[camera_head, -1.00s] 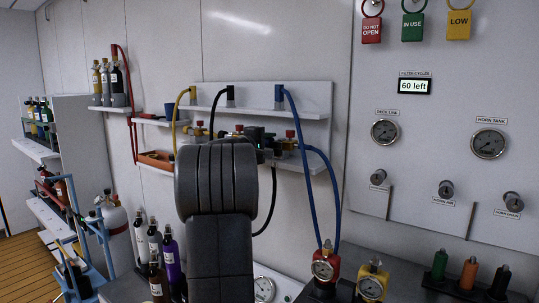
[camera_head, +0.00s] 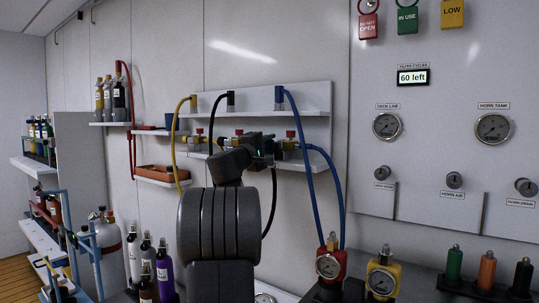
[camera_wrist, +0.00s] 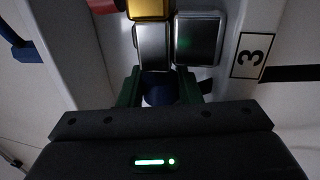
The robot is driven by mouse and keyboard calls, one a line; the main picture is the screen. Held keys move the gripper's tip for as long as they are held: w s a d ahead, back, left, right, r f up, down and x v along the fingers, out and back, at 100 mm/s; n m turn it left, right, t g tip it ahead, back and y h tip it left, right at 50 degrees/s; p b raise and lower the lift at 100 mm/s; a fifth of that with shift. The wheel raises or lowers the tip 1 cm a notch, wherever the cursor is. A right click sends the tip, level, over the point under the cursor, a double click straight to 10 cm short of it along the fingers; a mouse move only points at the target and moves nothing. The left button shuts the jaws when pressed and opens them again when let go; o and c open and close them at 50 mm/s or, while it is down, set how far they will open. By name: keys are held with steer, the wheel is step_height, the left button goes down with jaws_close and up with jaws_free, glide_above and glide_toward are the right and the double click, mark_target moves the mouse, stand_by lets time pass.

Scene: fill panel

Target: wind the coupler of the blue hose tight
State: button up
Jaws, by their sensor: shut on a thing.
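The blue hose (camera_head: 337,190) runs from the right end of the valve row on the wall down toward the red gauge block. My gripper (camera_head: 277,149) is at the right end of the valve row, and its dark body covers part of the fittings there. In the wrist view its two green fingers (camera_wrist: 167,92) are shut on a dark blue coupler (camera_wrist: 158,94), one on each side. The coupler is in line with a silver fitting (camera_wrist: 154,48) just beyond it. Shadow and my gripper body hide the coupler's near end, so I cannot tell how tight it is.
A dark square block (camera_wrist: 197,40) stands beside the silver fitting, and a label "3" (camera_wrist: 252,56) is to its right. A second blue hose run (camera_head: 305,155) hangs from the upper shelf (camera_head: 255,115). The red gauge (camera_head: 331,266) and yellow gauge (camera_head: 381,280) stand below.

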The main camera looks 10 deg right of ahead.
stand_by(0.3)
steer(key=o, duration=1)
steer(key=shift+c, duration=0.2)
steer(key=p, duration=0.3)
steer(key=shift+w+r+g+y, duration=0.1)
steer(key=shift+r+g+y, duration=0.1)
steer(key=shift+g+y, duration=0.1)
steer(key=g+y+p, duration=0.2)
steer(key=p, duration=1.5)
steer(key=shift+r+y, duration=0.15)
steer(key=shift+y, duration=0.15)
